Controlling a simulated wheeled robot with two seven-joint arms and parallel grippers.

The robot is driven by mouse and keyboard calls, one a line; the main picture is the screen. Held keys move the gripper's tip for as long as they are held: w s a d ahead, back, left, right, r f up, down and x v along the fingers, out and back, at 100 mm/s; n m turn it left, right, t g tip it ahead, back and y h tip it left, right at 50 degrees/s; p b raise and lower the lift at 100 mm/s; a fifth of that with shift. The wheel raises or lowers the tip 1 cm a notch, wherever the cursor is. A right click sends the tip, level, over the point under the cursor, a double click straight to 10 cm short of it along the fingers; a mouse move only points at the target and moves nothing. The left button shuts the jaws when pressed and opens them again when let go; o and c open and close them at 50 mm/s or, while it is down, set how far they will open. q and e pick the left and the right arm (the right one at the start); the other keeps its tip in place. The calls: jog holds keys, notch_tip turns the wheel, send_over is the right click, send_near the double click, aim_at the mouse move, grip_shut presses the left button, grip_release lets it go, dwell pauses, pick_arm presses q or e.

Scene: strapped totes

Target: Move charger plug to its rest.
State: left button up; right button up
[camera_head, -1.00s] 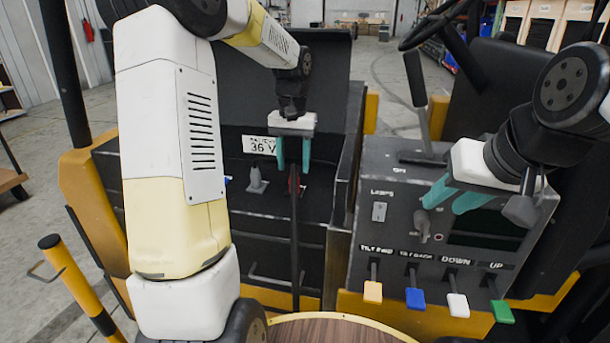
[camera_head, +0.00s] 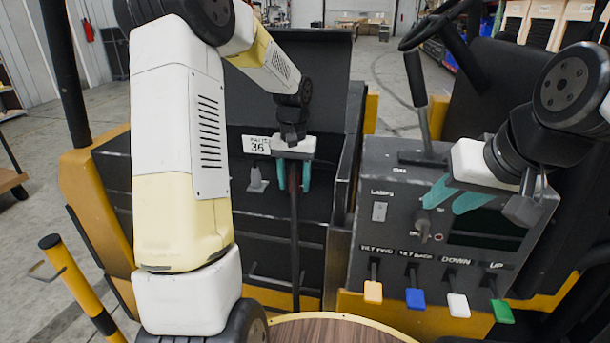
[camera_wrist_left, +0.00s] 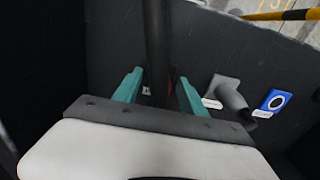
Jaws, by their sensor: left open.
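In the head view my left gripper (camera_head: 294,187) is inside the dark battery compartment, its teal fingers pointing down. It is open, with a finger on either side of a dark upright cable (camera_head: 295,235). In the left wrist view the cable (camera_wrist_left: 155,35) stands between the fingers, with a small red part (camera_wrist_left: 171,90) at its base; this looks like the charger plug, mostly hidden. A grey fitting (camera_head: 257,180) is left of the gripper; it also shows in the left wrist view (camera_wrist_left: 228,94). I cannot tell whether it is the rest. My right gripper (camera_head: 442,207) is open beside the control panel.
The control panel (camera_head: 375,240) has a grey knob (camera_head: 422,226) near my right fingers and several coloured levers along its front. Compartment walls and a raised dark lid (camera_head: 325,75) surround my left gripper.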

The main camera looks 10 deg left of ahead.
aim_at(294, 166)
dwell(0.7)
pick_arm(q)
grip_shut()
dwell(1.1)
jog(key=shift+r, duration=3)
jog(key=shift+r, duration=2.95)
